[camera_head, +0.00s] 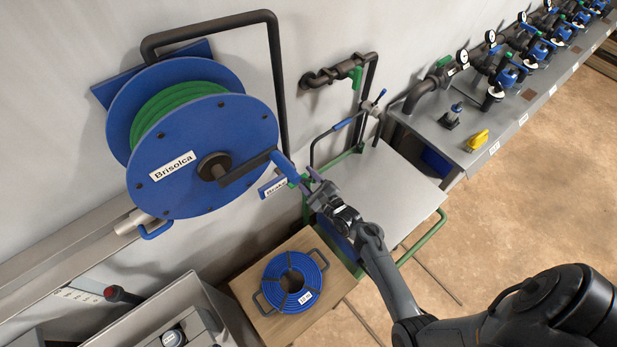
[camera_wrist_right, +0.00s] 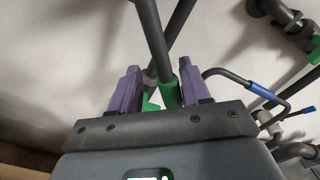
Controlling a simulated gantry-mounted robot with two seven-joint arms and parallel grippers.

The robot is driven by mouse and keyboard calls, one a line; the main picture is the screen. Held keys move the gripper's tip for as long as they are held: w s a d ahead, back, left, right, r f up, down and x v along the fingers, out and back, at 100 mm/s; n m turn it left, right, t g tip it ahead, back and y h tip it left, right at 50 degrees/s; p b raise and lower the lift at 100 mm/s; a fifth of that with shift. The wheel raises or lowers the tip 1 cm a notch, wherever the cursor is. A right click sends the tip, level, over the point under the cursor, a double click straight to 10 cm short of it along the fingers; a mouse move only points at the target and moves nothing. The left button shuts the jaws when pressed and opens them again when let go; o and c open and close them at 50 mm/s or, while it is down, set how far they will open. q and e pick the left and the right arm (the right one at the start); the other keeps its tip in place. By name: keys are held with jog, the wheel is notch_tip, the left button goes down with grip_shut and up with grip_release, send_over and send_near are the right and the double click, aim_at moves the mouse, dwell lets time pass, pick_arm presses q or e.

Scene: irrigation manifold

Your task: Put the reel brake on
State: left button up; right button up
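The hose reel (camera_head: 205,150) is a large blue disc with green hose, labelled "Brisolca", at the wall on the left. A crank with a blue handle (camera_head: 283,164) sticks out from its hub. A blue plate reading "Brake" (camera_head: 273,187) is below that handle. A green-ended lever (camera_head: 297,181) is beside the plate; a rod with a green end (camera_wrist_right: 171,94) also shows in the right wrist view. My right gripper (camera_head: 309,180) has its purple fingers apart, with the green end between them in the wrist view (camera_wrist_right: 160,90). I cannot tell whether they touch it. My left gripper is not in view.
A cart with a grey top (camera_head: 385,190) and green rails stands under my right arm. A coiled blue hose (camera_head: 292,282) lies on a wooden stand below the reel. A bench with valves and gauges (camera_head: 470,125) and a yellow part (camera_head: 477,140) is at upper right.

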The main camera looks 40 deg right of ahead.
jog(key=shift+s+r, duration=0.1)
jog(key=shift+r, duration=0.05)
jog(key=shift+s+p, duration=0.2)
jog(key=shift+p, duration=0.15)
jog(key=s+p, duration=0.5)
jog(key=s, duration=0.5)
jog(key=shift+s+a, duration=0.15)
